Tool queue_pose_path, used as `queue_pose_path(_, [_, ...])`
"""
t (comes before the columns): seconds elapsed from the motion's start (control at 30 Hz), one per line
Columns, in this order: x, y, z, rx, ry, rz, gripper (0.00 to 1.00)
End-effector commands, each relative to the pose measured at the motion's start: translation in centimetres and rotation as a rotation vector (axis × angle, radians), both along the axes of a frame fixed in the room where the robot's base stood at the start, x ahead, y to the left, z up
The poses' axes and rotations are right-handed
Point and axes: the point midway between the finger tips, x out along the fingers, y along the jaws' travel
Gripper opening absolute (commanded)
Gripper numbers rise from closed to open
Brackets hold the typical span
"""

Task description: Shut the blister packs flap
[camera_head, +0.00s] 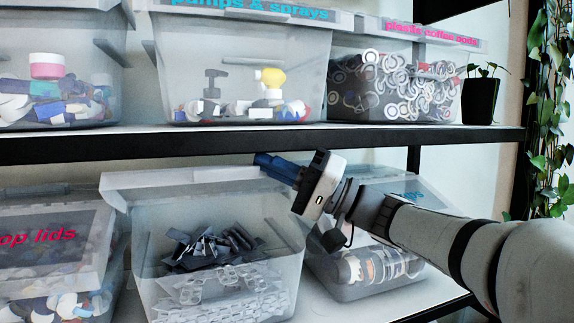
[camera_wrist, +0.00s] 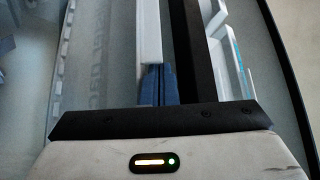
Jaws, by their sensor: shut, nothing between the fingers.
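The blister packs bin (camera_head: 150,255) is a clear tub at the middle of the lower shelf, with dark pieces and clear packs inside. Its flap (camera_head: 135,181) has a pale edge along the top of the bin and appears raised. In the wrist view the grey translucent flap (camera_wrist: 95,85) carries part of its lettering, beside a white edge strip (camera_wrist: 149,35). My gripper (camera_head: 263,160) is shut and empty, its blue fingers at the right end of the flap's top edge. The fingers also show in the wrist view (camera_wrist: 157,80), close to the strip; contact is unclear.
A bin with a flap lettered pink (camera_head: 40,238) stands left; another bin (camera_head: 365,270) stands right, partly behind my arm. The upper shelf edge (camera_head: 220,144) runs close above my gripper, with more bins (camera_head: 240,95) and a potted plant (camera_head: 481,100) on it.

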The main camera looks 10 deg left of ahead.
Motion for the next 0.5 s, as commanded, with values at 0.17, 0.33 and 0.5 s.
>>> queue_pose_path(0.17, [0.0,-1.0,0.0,0.001,-0.001,-0.001,0.00])
queue_pose_path(0.33, [-0.1,-0.1,-0.4,0.004,-0.006,0.003,0.00])
queue_pose_path(0.5, [-0.3,-0.1,-1.3,0.019,-0.030,0.002,0.00])
